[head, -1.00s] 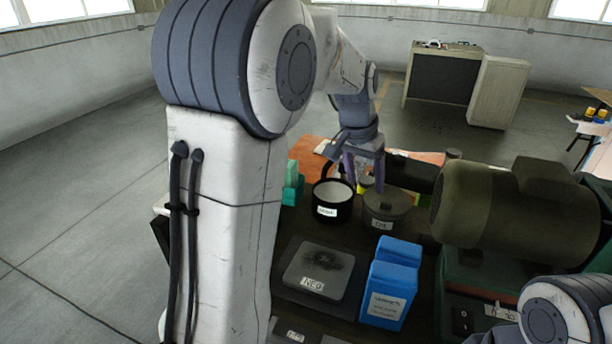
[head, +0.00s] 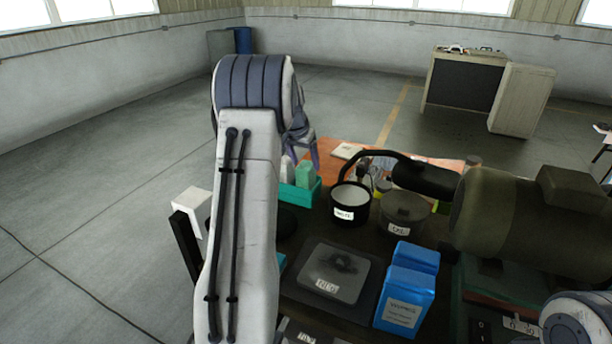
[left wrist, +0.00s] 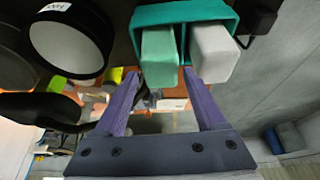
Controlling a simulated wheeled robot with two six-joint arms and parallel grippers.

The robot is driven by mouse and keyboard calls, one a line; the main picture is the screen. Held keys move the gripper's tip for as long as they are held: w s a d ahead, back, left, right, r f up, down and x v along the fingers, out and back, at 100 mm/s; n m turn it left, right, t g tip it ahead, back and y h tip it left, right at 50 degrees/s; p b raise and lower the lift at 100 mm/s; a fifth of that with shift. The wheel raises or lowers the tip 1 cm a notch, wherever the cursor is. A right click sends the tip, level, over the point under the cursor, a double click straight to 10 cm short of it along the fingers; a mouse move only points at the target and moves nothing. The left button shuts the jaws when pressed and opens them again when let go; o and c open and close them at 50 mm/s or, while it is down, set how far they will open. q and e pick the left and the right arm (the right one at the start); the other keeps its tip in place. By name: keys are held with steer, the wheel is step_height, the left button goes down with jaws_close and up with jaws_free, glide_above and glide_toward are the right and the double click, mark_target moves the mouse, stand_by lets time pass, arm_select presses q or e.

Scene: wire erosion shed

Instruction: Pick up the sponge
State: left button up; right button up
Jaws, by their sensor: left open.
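A teal holder (head: 301,197) stands on the dark bench, with a pale green block (head: 306,174) and a whitish block (head: 288,167) upright in it. I cannot tell for sure which block is the sponge. In the left wrist view the holder (left wrist: 186,13) is at the top, with the green block (left wrist: 158,60) left and the white block (left wrist: 213,54) right. My left gripper (left wrist: 160,74) is open and empty, its purple fingertips close to the blocks. In the head view my left gripper (head: 304,150) is just above the holder, partly hidden by my arm. My right gripper is out of view.
A black pot (head: 350,204) and a lidded grey pot (head: 403,213) stand right of the holder. Blue packs (head: 406,296), a flat grey scale (head: 334,272) and a large dark green motor (head: 510,219) are nearer and further right. Open floor lies left of the bench.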

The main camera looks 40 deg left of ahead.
mark_target(305, 165)
arm_select(q)
steer(key=x, duration=0.3)
steer(key=shift+f+p, duration=0.25)
steer(key=shift+p, duration=0.1)
steer(key=c, duration=1.1)
steer(key=shift+r, duration=0.15)
step_height(305, 165, up, 4)
steer(key=shift+r+b, duration=0.1)
steer(key=shift+b, duration=0.65)
steer(key=d+r, duration=0.2)
steer(key=d, duration=0.1)
steer(key=w+d+r+b, duration=0.1)
steer(key=d+r, duration=0.1)
steer(key=d, duration=0.2)
steer(key=d+r+b, duration=0.1)
steer(key=d+r, duration=0.1)
steer(key=d, duration=0.2)
steer(key=shift+w+d+r, duration=0.25)
steer(key=shift+w+r, duration=0.05)
